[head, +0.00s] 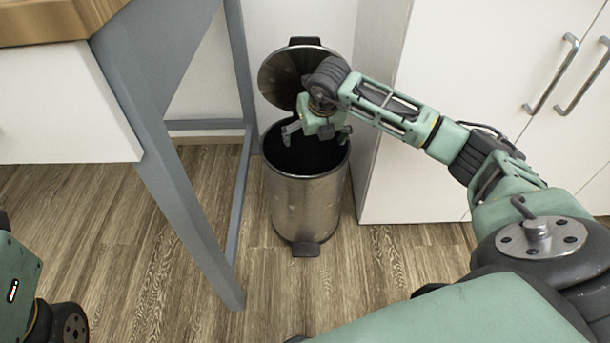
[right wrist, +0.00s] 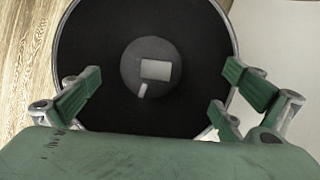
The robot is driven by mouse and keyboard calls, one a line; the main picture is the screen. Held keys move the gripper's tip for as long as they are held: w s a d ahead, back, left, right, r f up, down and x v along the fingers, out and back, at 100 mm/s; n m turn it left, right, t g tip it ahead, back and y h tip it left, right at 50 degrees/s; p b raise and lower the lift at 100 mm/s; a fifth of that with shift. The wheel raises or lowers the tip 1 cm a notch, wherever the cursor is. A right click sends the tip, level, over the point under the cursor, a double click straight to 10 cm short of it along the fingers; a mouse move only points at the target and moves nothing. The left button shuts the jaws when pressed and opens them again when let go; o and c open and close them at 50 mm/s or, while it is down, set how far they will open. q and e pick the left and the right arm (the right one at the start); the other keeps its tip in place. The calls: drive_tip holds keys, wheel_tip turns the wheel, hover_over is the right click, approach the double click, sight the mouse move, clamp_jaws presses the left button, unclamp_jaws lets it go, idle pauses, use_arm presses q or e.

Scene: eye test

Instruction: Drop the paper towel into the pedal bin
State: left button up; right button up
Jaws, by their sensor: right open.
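The pedal bin (head: 307,208) is a brushed-metal cylinder standing upright on the floor, its round lid (head: 281,76) tipped up and open. My right gripper (head: 316,136) is over the bin's mouth, pointing down, with its fingers apart. In the right wrist view its green-padded fingers stand open with nothing between them, over the bin's dark inside (right wrist: 100,55). A pale, roughly rectangular piece (right wrist: 156,70) lies at the bin's bottom, and it may be the paper towel. A smaller pale piece (right wrist: 142,90) lies beside it. My left gripper is out of sight.
A grey-legged table (head: 165,190) with a wooden top stands left of the bin. A white cabinet (head: 440,170) with metal handles is close on the bin's right. Wood-pattern floor (head: 190,290) is clear in front of the bin.

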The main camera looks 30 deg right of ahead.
drive_tip(key=v, duration=1.2)
